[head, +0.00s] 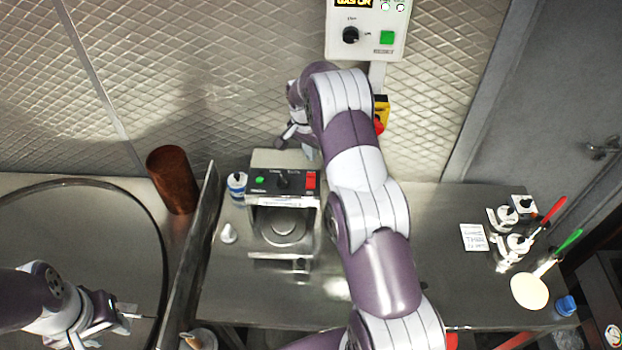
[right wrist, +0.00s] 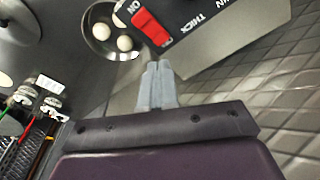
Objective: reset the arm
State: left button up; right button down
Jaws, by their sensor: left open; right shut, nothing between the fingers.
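My right arm (head: 365,190) reaches from the bottom of the head view up over the counter to behind the grey machine (head: 258,213). In the right wrist view my right gripper (right wrist: 156,72) is shut and empty. Its fingertips are close to the machine's panel (right wrist: 225,35) with the red switch (right wrist: 152,27); I cannot tell whether they touch it. The red switch also shows in the head view (head: 310,180). My left gripper (head: 138,312) is open and empty at the lower left, over the round-rimmed area.
A brown cylinder (head: 172,180) and an upright metal divider (head: 200,250) stand left of the machine. A wall box (head: 366,30) hangs above the arm. A sign (head: 473,237) and paddles (head: 530,290) lie at right.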

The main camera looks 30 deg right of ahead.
dwell(0.3)
jog(key=s+f+n, duration=0.1)
jog(key=s+a+f+n, duration=0.1)
jog(key=shift+f+n, duration=0.15)
jog(key=shift+n, duration=0.25)
jog(key=s+a+f+n+b, duration=0.1)
jog(key=s+a+n+b, duration=0.2)
jog(key=s+a+b, duration=0.2)
jog(key=s+a+f+n+y+b, duration=0.1)
jog(key=s+a+b, duration=0.4)
jog(key=s, duration=0.7)
jog(key=s+a+f+n+b, duration=0.3)
jog(key=s+a+n+b, duration=0.2)
jog(key=s, duration=0.3)
jog(key=shift+s+a+n+t+y+b, duration=0.3)
jog(key=shift+a+b, duration=0.1)
jog(key=shift+b, duration=0.4)
jog(key=shift+s, duration=0.1)
jog(key=shift+r, duration=0.1)
